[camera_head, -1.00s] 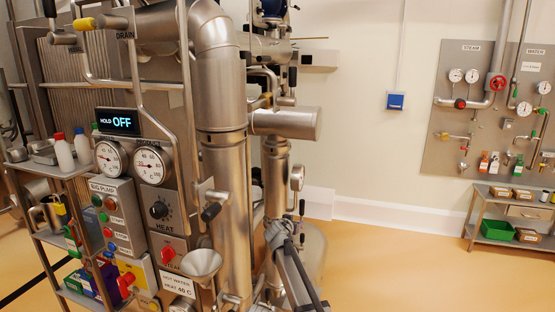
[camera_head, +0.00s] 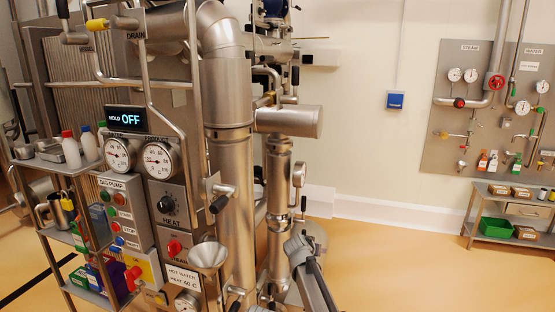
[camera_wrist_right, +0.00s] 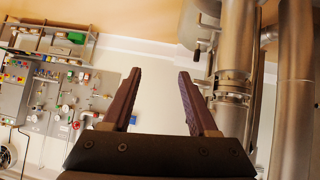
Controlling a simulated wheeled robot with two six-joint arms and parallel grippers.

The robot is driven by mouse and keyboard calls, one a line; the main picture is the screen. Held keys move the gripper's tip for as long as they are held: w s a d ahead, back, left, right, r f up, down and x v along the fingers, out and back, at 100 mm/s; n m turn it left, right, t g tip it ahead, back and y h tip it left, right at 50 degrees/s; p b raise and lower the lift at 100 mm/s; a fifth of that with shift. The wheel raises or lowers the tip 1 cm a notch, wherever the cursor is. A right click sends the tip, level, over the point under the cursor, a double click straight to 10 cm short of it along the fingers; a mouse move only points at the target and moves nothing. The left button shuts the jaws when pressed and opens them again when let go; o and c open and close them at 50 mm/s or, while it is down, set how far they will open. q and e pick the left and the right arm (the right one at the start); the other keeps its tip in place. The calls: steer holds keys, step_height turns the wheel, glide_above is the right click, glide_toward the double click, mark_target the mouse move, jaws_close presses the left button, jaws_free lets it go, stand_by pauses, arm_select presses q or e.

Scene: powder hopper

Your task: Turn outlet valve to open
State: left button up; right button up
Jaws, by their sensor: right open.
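In the head view a steel processing machine with pipes fills the left and middle. A black-handled valve (camera_head: 219,203) sits on its front pipework, above a steel funnel (camera_head: 209,256). Another small black lever (camera_head: 303,204) is beside the rear vertical pipe. I cannot tell which of these is the outlet valve. My right arm comes in at the bottom centre; its jaws are not clear there. In the right wrist view my right gripper (camera_wrist_right: 160,82) is open and empty, with steel pipes and a dark lever (camera_wrist_right: 207,42) beyond its right finger. My left gripper is out of view.
A shelf rack with bottles (camera_head: 67,148) stands at the left. A control panel (camera_head: 120,215) with buttons and gauges faces forward. A wall panel with steam and water valves (camera_head: 490,100) and a low table (camera_head: 510,215) are at the right. The floor between is clear.

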steer(key=s+d+f+n+g+y, duration=0.1)
steer(key=s+f+g+y, duration=0.15)
steer(key=s, duration=0.95)
steer(key=s+d+f+n+g+y, duration=0.1)
steer(key=s+d+f+n+g, duration=0.15)
steer(key=s, duration=0.95)
steer(key=s+f+g+y, duration=0.1)
steer(key=s+f+g, duration=0.2)
steer(key=s, duration=0.9)
steer(key=s+a+r+n+g+p, duration=0.1)
steer(key=s+a+r+n+p, duration=0.3)
steer(key=a+r+p, duration=0.5)
steer(key=shift+s+a+r+h+p, duration=0.35)
steer(key=shift+a+h+p, duration=0.1)
steer(key=shift+a, duration=0.4)
